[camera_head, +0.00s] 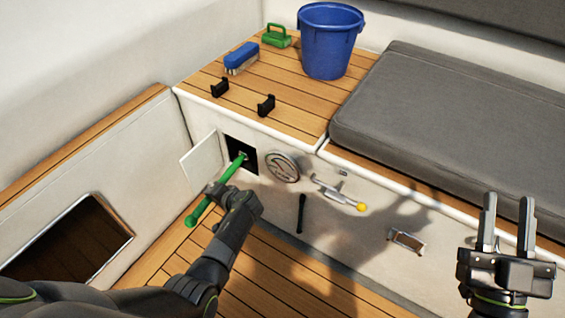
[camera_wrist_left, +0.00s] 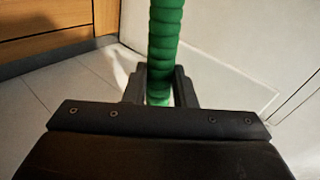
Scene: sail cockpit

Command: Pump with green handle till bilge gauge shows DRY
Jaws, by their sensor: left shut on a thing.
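The green handle (camera_head: 203,212) is a long ribbed rod that slopes down and left from a dark square opening (camera_head: 241,154) in the white locker front. Its far end is in the opening. My left gripper (camera_head: 215,191) is shut around the handle partway along it. In the left wrist view the green grip (camera_wrist_left: 165,40) stands between the two fingers of my left gripper (camera_wrist_left: 160,88). A round gauge (camera_head: 282,167) is to the right of the opening; its reading is too small to tell. My right gripper (camera_head: 507,218) is open and empty at the right.
A white hatch flap (camera_head: 200,158) stands open left of the opening. A lever with yellow knob (camera_head: 341,193), a black bar (camera_head: 301,213) and a latch (camera_head: 406,240) are on the locker front. A blue bucket (camera_head: 330,42), brush (camera_head: 241,58) and green object (camera_head: 276,37) sit on top.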

